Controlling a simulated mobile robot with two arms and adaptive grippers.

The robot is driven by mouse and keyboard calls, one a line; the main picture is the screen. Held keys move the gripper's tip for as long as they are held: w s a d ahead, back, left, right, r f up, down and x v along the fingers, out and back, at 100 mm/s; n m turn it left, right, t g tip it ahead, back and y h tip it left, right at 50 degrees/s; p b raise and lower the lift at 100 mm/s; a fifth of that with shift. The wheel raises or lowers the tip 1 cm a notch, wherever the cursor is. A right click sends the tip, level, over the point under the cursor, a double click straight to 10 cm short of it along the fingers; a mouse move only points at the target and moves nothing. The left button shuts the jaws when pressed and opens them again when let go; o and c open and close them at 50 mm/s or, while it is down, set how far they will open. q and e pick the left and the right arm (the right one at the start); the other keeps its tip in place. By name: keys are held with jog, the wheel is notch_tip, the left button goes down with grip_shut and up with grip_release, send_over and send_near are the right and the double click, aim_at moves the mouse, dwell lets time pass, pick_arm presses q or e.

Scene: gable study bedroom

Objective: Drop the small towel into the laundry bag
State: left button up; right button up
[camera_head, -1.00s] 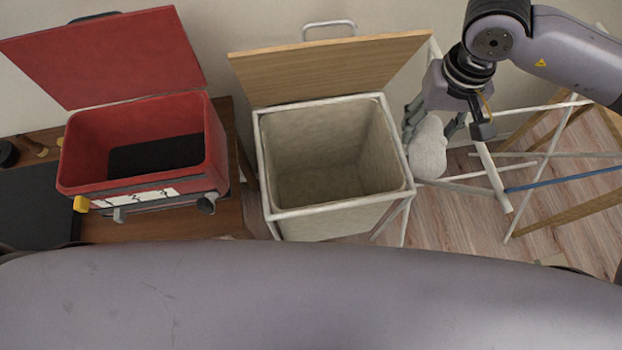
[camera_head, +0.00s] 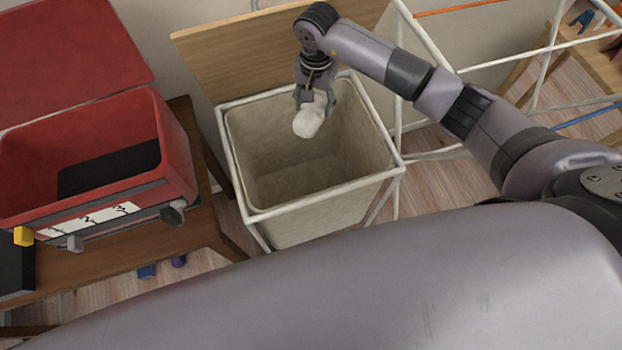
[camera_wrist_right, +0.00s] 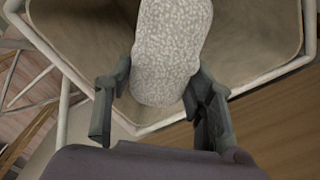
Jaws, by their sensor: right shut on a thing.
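The small towel (camera_head: 309,121) is a white, rolled or bunched cloth. My right gripper (camera_head: 317,98) is shut on it and holds it over the open mouth of the laundry bag. In the right wrist view the towel (camera_wrist_right: 172,50) sits between the two fingers of the gripper (camera_wrist_right: 160,95). The laundry bag (camera_head: 268,182) is a beige liner in a white frame, with its wooden lid (camera_head: 240,62) raised at the back. Its inside looks empty where it shows. My left gripper is not in view.
A red cooler box (camera_head: 180,150) with its lid open stands on a wooden table (camera_head: 190,235) at the left. A white drying rack (camera_head: 425,40) stands to the right of the bag. My right arm reaches across from the right.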

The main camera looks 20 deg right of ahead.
jog(key=shift+f+b, duration=0.95)
jog(key=shift+f, duration=1.2)
jog(key=o, duration=1.3)
jog(key=shift+r, duration=0.1)
jog(key=shift+r, duration=0.35)
notch_tip(320, 180, up, 11)
jog(key=shift+r, duration=0.1)
